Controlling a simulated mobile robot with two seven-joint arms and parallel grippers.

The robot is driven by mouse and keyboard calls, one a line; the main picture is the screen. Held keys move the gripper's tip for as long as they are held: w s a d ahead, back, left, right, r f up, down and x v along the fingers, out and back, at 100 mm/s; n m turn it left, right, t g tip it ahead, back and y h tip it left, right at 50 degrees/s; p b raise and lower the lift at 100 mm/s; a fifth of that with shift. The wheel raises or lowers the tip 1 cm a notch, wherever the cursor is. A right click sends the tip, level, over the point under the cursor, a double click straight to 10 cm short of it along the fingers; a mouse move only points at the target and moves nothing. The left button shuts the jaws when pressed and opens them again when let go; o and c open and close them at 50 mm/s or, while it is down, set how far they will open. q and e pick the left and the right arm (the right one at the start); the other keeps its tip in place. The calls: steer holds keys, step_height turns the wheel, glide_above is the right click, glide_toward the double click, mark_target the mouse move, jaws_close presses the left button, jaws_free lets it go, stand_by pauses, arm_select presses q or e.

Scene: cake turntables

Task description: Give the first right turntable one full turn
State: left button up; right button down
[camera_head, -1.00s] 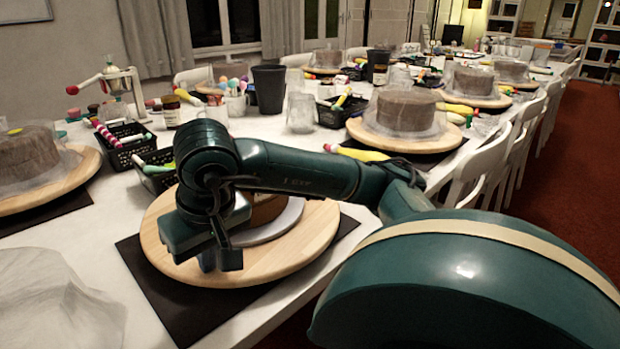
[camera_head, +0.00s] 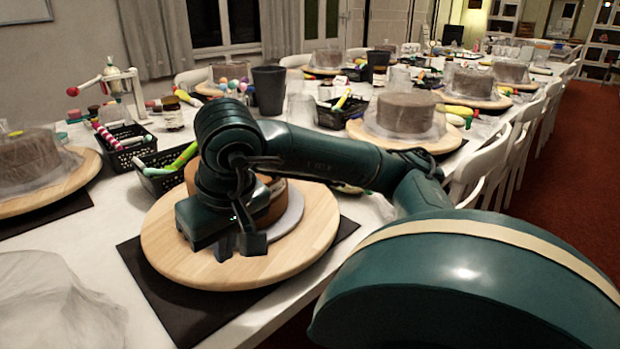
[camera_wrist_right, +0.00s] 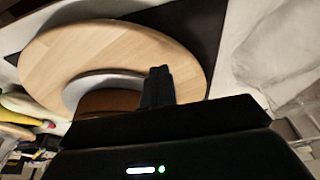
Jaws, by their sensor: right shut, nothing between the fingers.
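The nearest turntable on the right side of the table is a round light-wood disc (camera_head: 312,237) on a black mat (camera_head: 180,308). A brown cake (camera_head: 272,208) on a grey round board (camera_head: 292,217) stands on it, partly hidden by my right arm. My right gripper (camera_head: 238,247) is shut and empty, low over the near part of the disc. In the right wrist view its fingers (camera_wrist_right: 158,88) point over the wood (camera_wrist_right: 110,45) beside the grey board; I cannot tell whether they touch. My left gripper is not in view.
Black baskets (camera_head: 125,158) with coloured tools stand behind the turntable. Another covered cake turntable (camera_head: 45,202) is at the left, and one (camera_head: 430,146) lies farther back on the right. Crumpled clear plastic (camera_head: 50,300) lies at the near left. White chairs (camera_head: 490,165) line the right edge.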

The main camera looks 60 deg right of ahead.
step_height(320, 180, up, 6)
steer(key=p, duration=0.4)
steer(key=shift+p, duration=0.35)
steer(key=shift+a, duration=0.1)
